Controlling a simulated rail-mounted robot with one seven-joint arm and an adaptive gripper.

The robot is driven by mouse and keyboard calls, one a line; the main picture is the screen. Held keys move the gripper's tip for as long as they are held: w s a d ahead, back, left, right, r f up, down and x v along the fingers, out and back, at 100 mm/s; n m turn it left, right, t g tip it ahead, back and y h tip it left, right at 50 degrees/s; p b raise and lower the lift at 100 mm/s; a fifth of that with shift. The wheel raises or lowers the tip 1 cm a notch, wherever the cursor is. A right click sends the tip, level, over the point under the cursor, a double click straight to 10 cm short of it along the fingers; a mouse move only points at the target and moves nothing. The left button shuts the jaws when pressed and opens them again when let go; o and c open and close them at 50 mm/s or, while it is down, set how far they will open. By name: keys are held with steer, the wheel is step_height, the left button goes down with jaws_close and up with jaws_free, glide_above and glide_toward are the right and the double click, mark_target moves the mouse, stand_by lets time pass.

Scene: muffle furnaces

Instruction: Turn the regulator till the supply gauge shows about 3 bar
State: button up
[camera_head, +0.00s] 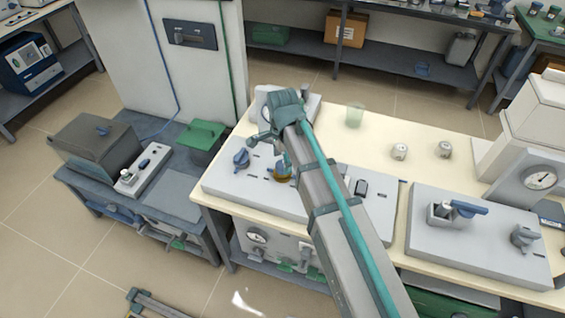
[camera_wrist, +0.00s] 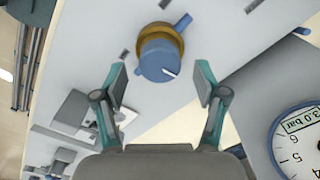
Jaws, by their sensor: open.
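The regulator is a blue knob with a white pointer mark on a brass collar (camera_wrist: 158,62), ahead of my gripper (camera_wrist: 160,83) in the wrist view. My gripper is open, one finger to each side of the knob; I cannot tell whether either finger touches it. In the head view the brass collar (camera_head: 283,174) shows on the grey panel, partly hidden by my arm. A round gauge (camera_wrist: 296,148), cut off at the right of the wrist view, carries a "3.0 bar" label. Its visible numbers include 5 and 6; I see no needle.
Another blue knob (camera_head: 241,158) stands left of the regulator on the panel (camera_head: 225,182). A green translucent cup (camera_head: 355,115) and two small metal pots (camera_head: 399,151) stand behind. A second panel (camera_head: 475,250) with a blue lever (camera_head: 468,207) is at right.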

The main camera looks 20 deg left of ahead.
step_height(320, 180, up, 10)
stand_by(0.4)
stand_by(1.3)
